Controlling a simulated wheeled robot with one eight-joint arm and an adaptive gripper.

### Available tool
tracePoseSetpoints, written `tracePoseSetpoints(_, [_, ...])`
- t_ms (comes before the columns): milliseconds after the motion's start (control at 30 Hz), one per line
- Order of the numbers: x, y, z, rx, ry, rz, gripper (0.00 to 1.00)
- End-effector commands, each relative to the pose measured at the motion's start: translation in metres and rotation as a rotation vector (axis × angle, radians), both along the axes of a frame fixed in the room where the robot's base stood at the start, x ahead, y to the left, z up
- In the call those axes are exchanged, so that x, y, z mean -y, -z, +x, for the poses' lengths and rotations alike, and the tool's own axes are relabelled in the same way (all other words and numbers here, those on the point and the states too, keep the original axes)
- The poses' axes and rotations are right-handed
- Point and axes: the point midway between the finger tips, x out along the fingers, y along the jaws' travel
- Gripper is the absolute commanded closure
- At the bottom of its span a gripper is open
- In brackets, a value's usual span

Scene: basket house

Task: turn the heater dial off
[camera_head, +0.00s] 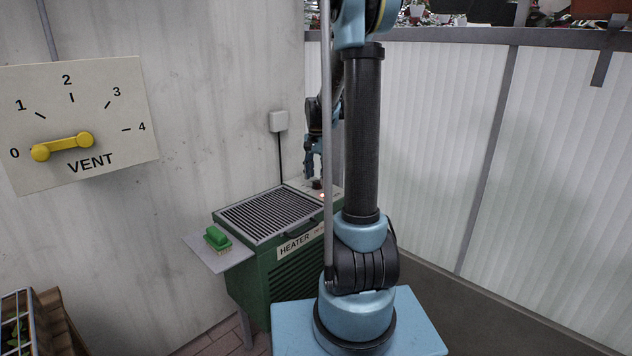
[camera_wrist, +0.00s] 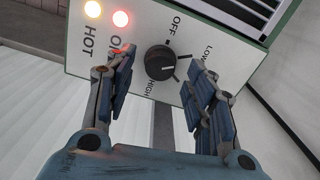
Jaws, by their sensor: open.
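The heater (camera_head: 245,268) is a green cabinet with a slatted top and a HEATER label, against the wall in the head view. Its round black dial (camera_wrist: 160,62) sits on a white panel (camera_wrist: 215,38) marked OFF, LOW and HIGH in the wrist view. A pale line on the dial seems to point right, away from OFF, but the exact setting is unclear. My gripper (camera_wrist: 161,64) is open, with one finger on each side of the dial and visible gaps between. In the head view my gripper (camera_head: 314,168) is above the heater's far right end, partly hidden by my arm.
A red ON light (camera_wrist: 120,18) and a yellowish HOT light (camera_wrist: 93,9) glow on the panel. A green brush (camera_head: 217,238) lies on the side shelf (camera_head: 236,259). A VENT board (camera_head: 110,110) with a yellow lever (camera_head: 63,146) hangs left; a white box (camera_head: 278,121) is on the wall.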

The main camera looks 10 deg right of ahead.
Motion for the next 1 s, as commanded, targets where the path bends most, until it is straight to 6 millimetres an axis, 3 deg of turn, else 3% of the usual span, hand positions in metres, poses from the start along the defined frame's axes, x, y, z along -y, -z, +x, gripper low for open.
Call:
tracePoseSetpoints(200, [0.000, 0.019, 0.000, 0.000, 0.000, 0.000, 0.51])
tracePoseSetpoints(567, [0.000, 0.023, 0.000, 0.000, 0.000, 0.000, 0.51])
tracePoseSetpoints(800, [0.000, 0.023, 0.000, 0.000, 0.000, 0.000, 0.95])
tracePoseSetpoints(1000, [0.000, 0.022, 0.000, 0.000, -0.004, 0.000, 0.95])
